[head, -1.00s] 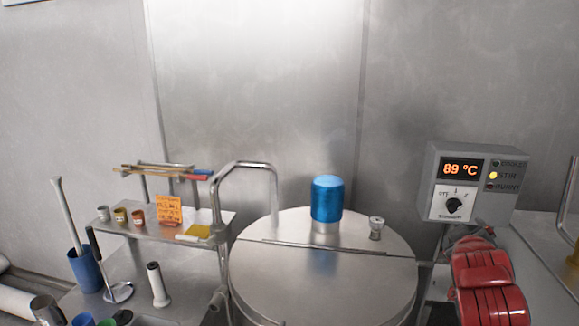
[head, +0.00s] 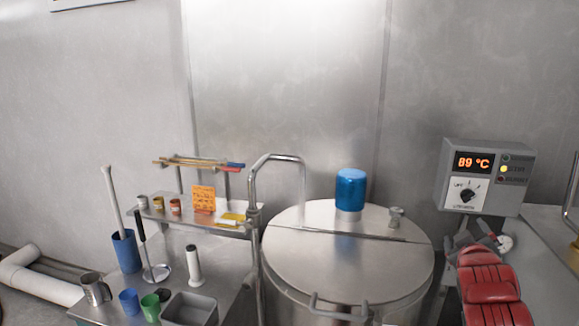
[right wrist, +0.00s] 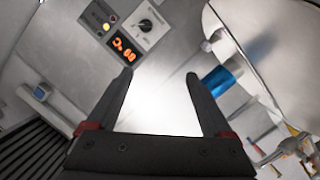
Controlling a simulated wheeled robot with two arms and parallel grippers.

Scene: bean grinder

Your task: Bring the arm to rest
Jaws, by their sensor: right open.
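My right arm is the red one at the right of the head view, with its dark right gripper (head: 484,236) just below the control box (head: 485,178). In the right wrist view the two dark fingers of the right gripper (right wrist: 159,75) stand wide apart with nothing between them. The control box, its orange display and its dial also show upside down at the top of the right wrist view (right wrist: 128,30). My left gripper is not in view.
A round steel vat (head: 345,265) with a closed lid and a blue cylinder (head: 350,189) on top stands left of my right arm. A shelf (head: 165,215) with small cups, a blue holder (head: 126,251) and a ladle are further left.

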